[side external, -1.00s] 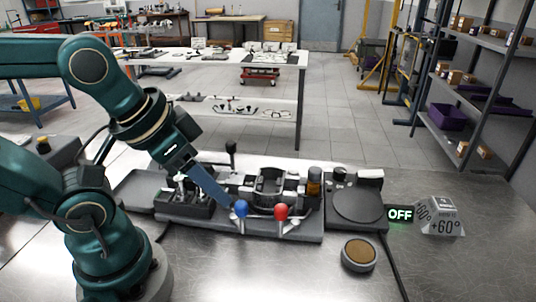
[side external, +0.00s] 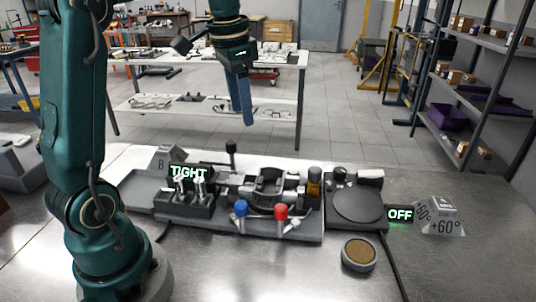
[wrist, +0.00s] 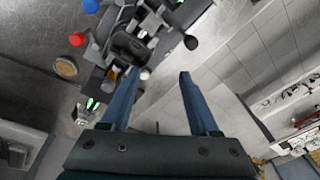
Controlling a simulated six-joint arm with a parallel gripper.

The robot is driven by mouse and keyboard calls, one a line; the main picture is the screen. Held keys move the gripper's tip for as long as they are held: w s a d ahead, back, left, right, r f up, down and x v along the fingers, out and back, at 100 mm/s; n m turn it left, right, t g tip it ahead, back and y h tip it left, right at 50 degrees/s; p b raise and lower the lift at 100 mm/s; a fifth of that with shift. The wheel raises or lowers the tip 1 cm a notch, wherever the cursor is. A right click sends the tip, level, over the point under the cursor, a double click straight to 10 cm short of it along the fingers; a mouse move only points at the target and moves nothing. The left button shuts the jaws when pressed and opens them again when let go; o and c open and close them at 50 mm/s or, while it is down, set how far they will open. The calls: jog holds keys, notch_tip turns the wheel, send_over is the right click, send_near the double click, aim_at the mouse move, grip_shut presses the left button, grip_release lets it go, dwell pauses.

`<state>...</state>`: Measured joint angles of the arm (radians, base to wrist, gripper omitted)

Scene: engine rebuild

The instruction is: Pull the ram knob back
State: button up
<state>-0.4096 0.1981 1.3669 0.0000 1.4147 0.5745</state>
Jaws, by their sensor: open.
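The fixture on the bench carries a blue knob (side external: 240,209) and a red knob (side external: 281,212) at its front, and a black knob (side external: 231,147) on an upright stalk behind. None is labelled as the ram knob. The wrist view shows the blue knob (wrist: 91,5) and red knob (wrist: 77,39) at upper left, and a black knob (wrist: 191,42) above the right finger. My gripper (side external: 246,121) points down, raised above the back of the fixture. Its blue fingers (wrist: 158,77) are apart, with nothing between them.
A green TIGHT sign (side external: 188,171) floats over the metal fittings at left. A dark round plate unit (side external: 357,204) stands at right beside an OFF sign (side external: 400,214). A brown-topped disc (side external: 359,252) lies in front. The bench's front left is bare.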

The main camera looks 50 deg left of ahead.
jog(key=n+g, duration=0.2)
send_over(231, 142)
jog(key=shift+h, duration=0.4)
notch_tip(231, 142, down, 6)
jog(key=shift+f, duration=2.6)
grip_shut()
